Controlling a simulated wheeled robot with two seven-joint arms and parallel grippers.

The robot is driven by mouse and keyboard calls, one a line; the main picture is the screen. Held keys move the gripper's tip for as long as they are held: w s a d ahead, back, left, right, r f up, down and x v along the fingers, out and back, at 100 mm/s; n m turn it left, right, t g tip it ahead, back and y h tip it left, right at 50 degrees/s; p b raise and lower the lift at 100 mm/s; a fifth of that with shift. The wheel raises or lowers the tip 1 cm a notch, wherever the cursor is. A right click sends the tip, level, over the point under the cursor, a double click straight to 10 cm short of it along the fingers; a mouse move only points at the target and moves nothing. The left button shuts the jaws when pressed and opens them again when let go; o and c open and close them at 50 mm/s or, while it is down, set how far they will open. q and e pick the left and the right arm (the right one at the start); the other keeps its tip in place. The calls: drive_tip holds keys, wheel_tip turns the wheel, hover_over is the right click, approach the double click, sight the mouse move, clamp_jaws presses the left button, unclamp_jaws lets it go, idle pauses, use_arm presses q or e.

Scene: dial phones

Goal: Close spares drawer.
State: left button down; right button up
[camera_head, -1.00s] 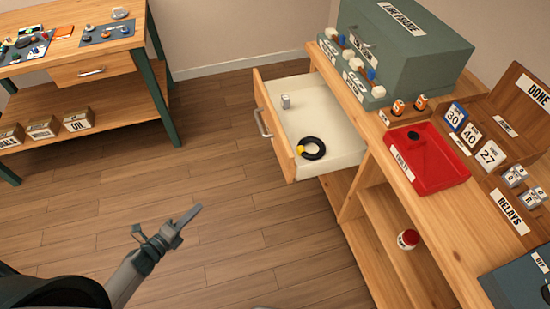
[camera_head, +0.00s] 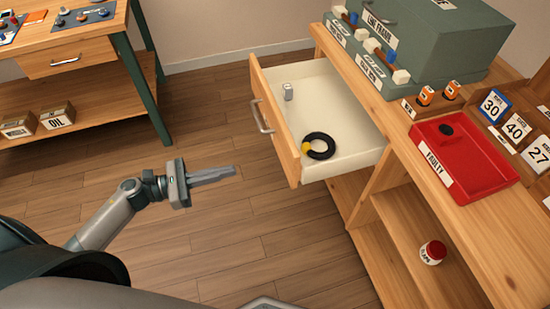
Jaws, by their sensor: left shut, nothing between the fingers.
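The spares drawer (camera_head: 362,158) is pulled well out of the wooden bench on the right. Its wooden front (camera_head: 278,133) faces left and carries a metal bar handle (camera_head: 262,116). Inside the white drawer lie a black ring with a yellow part (camera_head: 320,147) and a small grey-white block (camera_head: 288,91). My left gripper (camera_head: 234,171) is shut and empty. In the picture it is to the left of and below the drawer front, apart from it, with fingers pointing right. My right gripper is out of view.
The bench top holds a red tray marked FAULTY (camera_head: 495,178) and a green case (camera_head: 440,40). A red-capped jar (camera_head: 433,252) stands on the shelf below. Another bench (camera_head: 95,47) is at the far left. The floor (camera_head: 230,230) between them is clear.

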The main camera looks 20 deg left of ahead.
sight(286, 156)
use_arm(q)
drive_tip(key=shift+w, duration=0.1)
